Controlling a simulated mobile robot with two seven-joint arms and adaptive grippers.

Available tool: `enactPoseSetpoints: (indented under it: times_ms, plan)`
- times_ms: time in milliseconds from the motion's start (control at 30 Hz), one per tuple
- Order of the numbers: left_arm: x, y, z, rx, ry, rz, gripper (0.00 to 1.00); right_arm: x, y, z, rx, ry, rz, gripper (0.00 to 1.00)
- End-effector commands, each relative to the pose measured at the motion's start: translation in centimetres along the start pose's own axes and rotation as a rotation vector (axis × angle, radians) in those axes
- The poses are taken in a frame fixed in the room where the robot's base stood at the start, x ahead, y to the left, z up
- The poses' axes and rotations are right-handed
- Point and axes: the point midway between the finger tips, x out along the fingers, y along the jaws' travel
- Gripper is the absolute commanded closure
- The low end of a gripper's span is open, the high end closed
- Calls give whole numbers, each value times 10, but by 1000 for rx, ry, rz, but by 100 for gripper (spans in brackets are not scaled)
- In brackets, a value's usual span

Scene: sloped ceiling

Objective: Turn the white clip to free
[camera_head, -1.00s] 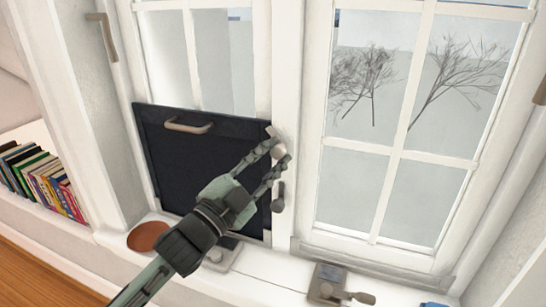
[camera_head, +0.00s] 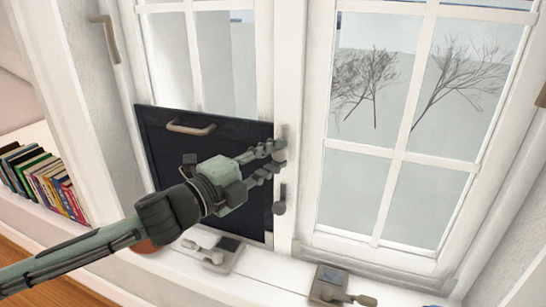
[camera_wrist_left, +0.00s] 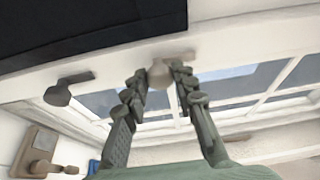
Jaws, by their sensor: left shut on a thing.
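The white clip (camera_head: 281,131) sits on the white window post at the upper right corner of the dark panel (camera_head: 206,195). My left gripper (camera_head: 277,156) is at the clip, with its fingers coming in from the lower left. In the left wrist view the clip's pale knob (camera_wrist_left: 160,73) lies between the two fingertips (camera_wrist_left: 159,80), which are shut on it. The fingers partly cover the clip in the head view. A second, dark grey clip (camera_head: 280,199) is lower on the same post; it also shows in the left wrist view (camera_wrist_left: 62,92). My right gripper is not in view.
The dark panel has a beige handle (camera_head: 190,128). Two grey latch-like devices, one at left (camera_head: 217,255) and one at right (camera_head: 333,286), stand on the white sill. A brown round object (camera_head: 146,247) is partly behind my arm. Books (camera_head: 42,180) stand at far left.

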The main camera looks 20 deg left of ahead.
Motion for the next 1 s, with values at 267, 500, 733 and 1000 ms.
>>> enactPoseSetpoints:
  times_ms: [267, 500, 733, 1000]
  plan:
    - [0, 0, 0, 22, 0, 8, 100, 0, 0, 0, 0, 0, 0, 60]
    - [0, 0, 0, 21, 0, 8, 100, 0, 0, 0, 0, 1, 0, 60]
    - [0, 0, 0, 20, 0, 8, 53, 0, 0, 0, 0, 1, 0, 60]
    - [-1, 0, 0, 20, 0, 8, 53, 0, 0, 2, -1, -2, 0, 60]
